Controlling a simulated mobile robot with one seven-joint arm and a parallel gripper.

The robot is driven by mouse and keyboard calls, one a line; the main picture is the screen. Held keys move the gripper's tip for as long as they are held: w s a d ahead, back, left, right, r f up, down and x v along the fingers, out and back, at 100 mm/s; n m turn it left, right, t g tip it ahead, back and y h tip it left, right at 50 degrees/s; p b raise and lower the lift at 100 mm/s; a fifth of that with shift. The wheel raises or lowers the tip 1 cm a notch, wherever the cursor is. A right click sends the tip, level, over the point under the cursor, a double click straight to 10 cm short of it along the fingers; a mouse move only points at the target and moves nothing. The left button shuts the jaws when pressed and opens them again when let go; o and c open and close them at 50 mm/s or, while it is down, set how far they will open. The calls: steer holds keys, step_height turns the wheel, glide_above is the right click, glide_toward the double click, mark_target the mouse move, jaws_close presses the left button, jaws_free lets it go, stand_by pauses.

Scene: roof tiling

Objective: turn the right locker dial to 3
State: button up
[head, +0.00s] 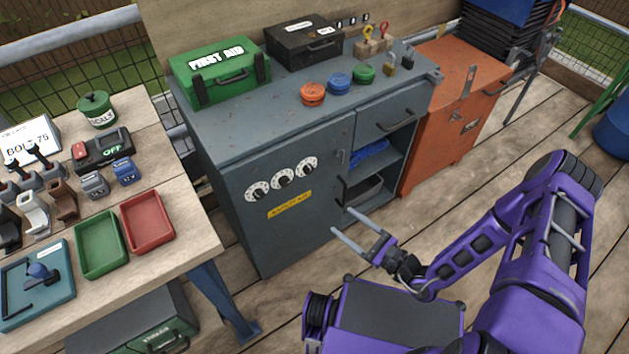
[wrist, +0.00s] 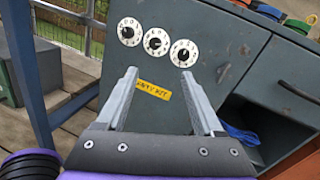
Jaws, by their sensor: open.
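The right locker dial (head: 307,168) is a white disc with a black knob on the grey locker's door, above a yellow label. It also shows in the wrist view (wrist: 184,53), where it is the rightmost of three dials. The middle dial (head: 282,179) and the left dial (head: 257,192) sit beside it. The numbers are too small to read surely. My gripper (head: 345,222) is open and empty, in front of the door, below and to the right of the dials. In the wrist view my gripper (wrist: 165,80) has its fingers apart, pointing towards the door, touching nothing.
The locker (head: 232,140) carries a green first aid box (head: 220,71), a black case (head: 305,42) and coloured round tins. Its right side has a drawer and open shelves. A wooden table (head: 185,215) with trays stands at left. An orange cabinet (head: 448,105) stands at right.

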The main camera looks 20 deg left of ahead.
steer(key=m+t+h, duration=0.2)
steer(key=m+t, duration=0.1)
steer(key=m, duration=0.1)
steer(key=t+h+b, duration=0.1)
steer(key=b, duration=0.1)
glide_toward(310, 171)
steer(key=x, duration=0.8)
steer(key=shift+f, duration=0.1)
jaws_close()
